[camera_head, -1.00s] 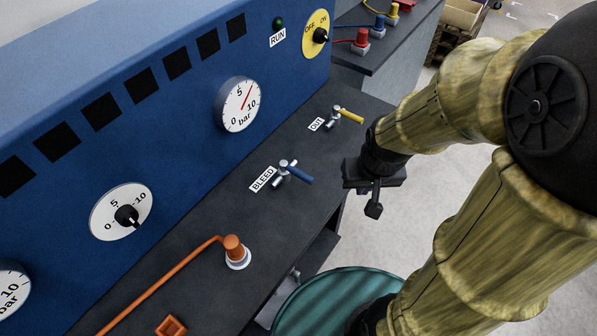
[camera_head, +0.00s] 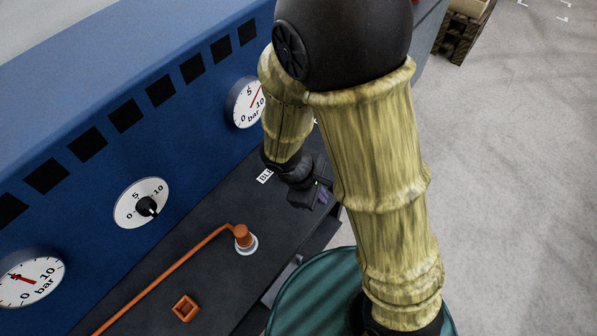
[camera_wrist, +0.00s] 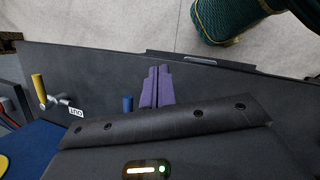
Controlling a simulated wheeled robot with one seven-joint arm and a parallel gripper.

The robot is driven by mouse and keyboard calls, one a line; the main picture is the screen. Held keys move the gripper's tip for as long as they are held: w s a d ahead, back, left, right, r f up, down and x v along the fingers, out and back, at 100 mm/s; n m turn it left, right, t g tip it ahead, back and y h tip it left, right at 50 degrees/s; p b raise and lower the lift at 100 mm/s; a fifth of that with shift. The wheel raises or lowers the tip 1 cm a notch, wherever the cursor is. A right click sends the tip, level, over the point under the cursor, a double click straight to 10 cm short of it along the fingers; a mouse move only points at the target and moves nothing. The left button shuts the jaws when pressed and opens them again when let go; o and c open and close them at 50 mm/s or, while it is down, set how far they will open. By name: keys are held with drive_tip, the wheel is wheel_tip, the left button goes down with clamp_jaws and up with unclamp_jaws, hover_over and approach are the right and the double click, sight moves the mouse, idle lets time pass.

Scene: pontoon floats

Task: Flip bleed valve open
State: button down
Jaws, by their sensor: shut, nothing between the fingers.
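The bleed valve's blue lever (camera_wrist: 127,103) shows as a short blue end in the wrist view, just left of my fingers. The rest of the valve is hidden behind my gripper body. My gripper (camera_wrist: 155,86) is shut and empty, its two purple fingers side by side over the dark bench. I cannot tell whether they touch the lever. In the head view my gripper (camera_head: 322,198) is low over the bench by the partly covered BLEED label (camera_head: 264,176). My arm hides the valve there.
The out valve's yellow lever (camera_wrist: 38,87) stands left in the wrist view, near its OUT label (camera_wrist: 75,112). An orange plug with a hose (camera_head: 242,237) sits on the bench nearer the camera. The blue panel (camera_head: 185,125) with gauges rises behind.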

drive_tip(key=s+a+n+t+h+p, duration=0.1)
drive_tip(key=a+n+t+p, duration=0.4)
drive_tip(key=a+n, duration=0.7)
drive_tip(key=n+t, duration=0.2)
drive_tip(key=shift+r+n+h+p, duration=0.15)
drive_tip(key=shift+n+h+p, duration=0.15)
drive_tip(key=shift+p, duration=0.05)
drive_tip(key=p+x, duration=0.2)
drive_tip(key=x, duration=0.7)
drive_tip(key=shift+w+d, duration=0.2)
drive_tip(key=shift+d, duration=0.05)
drive_tip(key=w+d+p, duration=0.2)
drive_tip(key=shift+w+r, duration=0.25)
drive_tip(key=shift+w, duration=0.05)
drive_tip(key=shift+w+d+f, duration=0.1)
drive_tip(key=shift+w+d, duration=0.1)
drive_tip(key=shift+w, duration=0.15)
